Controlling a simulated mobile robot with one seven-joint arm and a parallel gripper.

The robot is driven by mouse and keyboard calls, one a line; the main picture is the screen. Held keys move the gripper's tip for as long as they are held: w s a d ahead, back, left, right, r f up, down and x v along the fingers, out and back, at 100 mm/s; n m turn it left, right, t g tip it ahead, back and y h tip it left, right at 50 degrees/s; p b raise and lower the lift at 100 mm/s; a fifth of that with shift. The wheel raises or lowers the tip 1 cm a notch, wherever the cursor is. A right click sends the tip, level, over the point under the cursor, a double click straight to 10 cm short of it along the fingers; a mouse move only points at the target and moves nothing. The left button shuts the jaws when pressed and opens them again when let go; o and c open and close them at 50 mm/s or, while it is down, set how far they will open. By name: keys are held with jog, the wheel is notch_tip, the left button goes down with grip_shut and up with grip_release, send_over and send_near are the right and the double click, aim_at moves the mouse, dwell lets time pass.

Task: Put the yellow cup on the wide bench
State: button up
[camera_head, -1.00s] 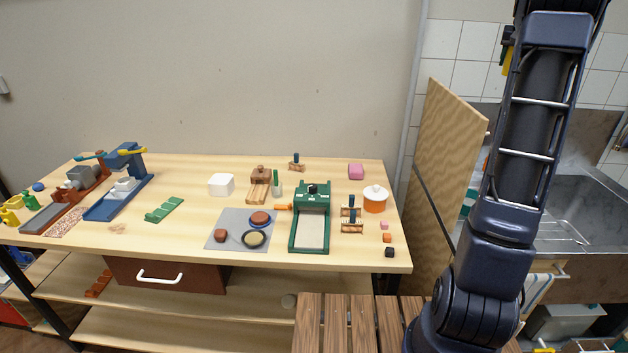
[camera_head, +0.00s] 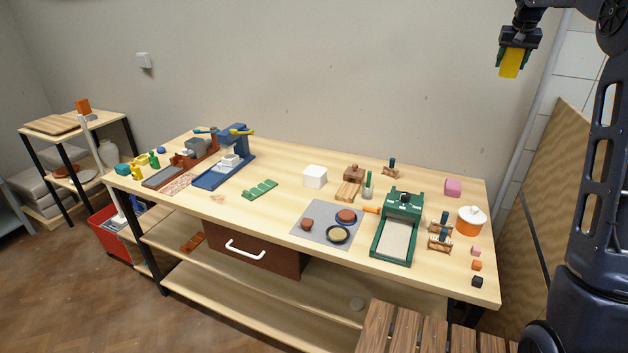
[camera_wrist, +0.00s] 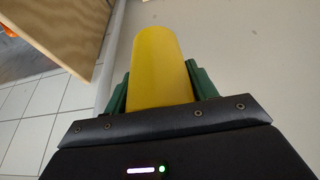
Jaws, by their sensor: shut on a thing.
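My gripper (camera_head: 514,62) is at the upper right of the head view, raised high in front of the wall. It is shut on the yellow cup (camera_head: 510,65), which hangs well above the bench. In the wrist view the yellow cup (camera_wrist: 160,65) fills the space between the green fingers. The wide bench (camera_head: 270,215) is a long pale wooden table with black legs across the middle of the head view. It stands below and to the left of my gripper.
The bench top holds a green press (camera_head: 398,222), a grey mat (camera_head: 318,232), an orange pot (camera_head: 471,220), a white block (camera_head: 315,176) and blue and brown devices at its left. Clear wood shows along the front edge. A slatted wooden surface (camera_head: 400,330) stands in front, lower right.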

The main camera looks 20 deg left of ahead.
jog(key=s+a+n+y, duration=0.15)
jog(key=s+a, duration=0.35)
jog(key=a, duration=1.3)
jog(key=s+a+n, duration=0.3)
jog(key=s+a, duration=0.3)
jog(key=a, duration=1.2)
jog(key=s+a+n+g+y, duration=0.15)
jog(key=s+a+n, duration=0.35)
jog(key=s+a, duration=1.95)
jog(key=shift+m+t, duration=0.25)
jog(key=f, duration=1.5)
jog(key=a+f, duration=0.1)
jog(key=f, duration=1.4)
jog(key=w+f, duration=0.1)
jog(key=f, duration=1.5)
jog(key=shift+w+a+f, duration=0.1)
jog(key=shift+a, duration=0.1)
jog(key=shift+f, duration=0.2)
jog(key=o, duration=1)
jog(key=shift+r, duration=0.1)
